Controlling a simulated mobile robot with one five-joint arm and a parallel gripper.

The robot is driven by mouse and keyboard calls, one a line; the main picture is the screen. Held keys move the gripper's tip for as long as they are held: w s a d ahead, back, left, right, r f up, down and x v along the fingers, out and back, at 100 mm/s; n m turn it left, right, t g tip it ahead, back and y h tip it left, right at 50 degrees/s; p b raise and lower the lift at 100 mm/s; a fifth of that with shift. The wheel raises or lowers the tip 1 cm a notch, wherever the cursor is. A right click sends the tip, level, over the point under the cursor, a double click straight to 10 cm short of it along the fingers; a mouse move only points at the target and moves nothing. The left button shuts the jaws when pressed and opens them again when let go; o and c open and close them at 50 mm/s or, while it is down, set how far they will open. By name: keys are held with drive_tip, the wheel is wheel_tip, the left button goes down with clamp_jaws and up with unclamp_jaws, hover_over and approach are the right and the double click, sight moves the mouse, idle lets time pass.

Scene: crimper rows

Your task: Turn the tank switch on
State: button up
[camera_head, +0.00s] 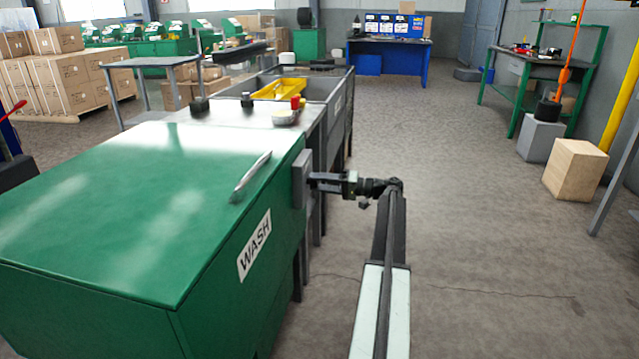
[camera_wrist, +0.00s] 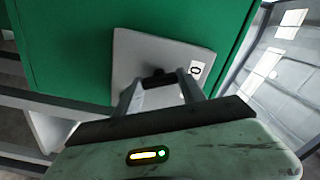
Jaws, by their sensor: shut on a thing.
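The green wash tank (camera_head: 120,200) with a "WASH" label fills the left of the head view. A grey switch box (camera_head: 301,180) is on its right end. In the wrist view the grey switch plate (camera_wrist: 135,52) is on the green tank wall (camera_wrist: 75,45), with a small "0" label (camera_wrist: 195,70) at its right. A dark switch knob (camera_wrist: 158,78) stands out from the plate. My gripper (camera_head: 318,180) reaches the box from the right; in the wrist view its fingers (camera_wrist: 160,82) are shut on the knob. The fingers partly hide the knob, so its exact angle is unclear.
A steel bench with a yellow tray (camera_head: 275,90) and a small bowl (camera_head: 284,117) adjoins the tank. A wooden block (camera_head: 574,170) and a grey block (camera_head: 540,138) stand at the right. The floor (camera_head: 460,190) right of my arm is clear.

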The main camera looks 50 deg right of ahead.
drive_tip(key=m, duration=1.1)
idle(0.6)
drive_tip(key=o, duration=1.4)
drive_tip(key=shift+c, duration=0.2)
drive_tip(key=v, duration=0.7)
drive_tip(key=shift+s+d, duration=0.25)
drive_tip(key=shift+s, duration=0.1)
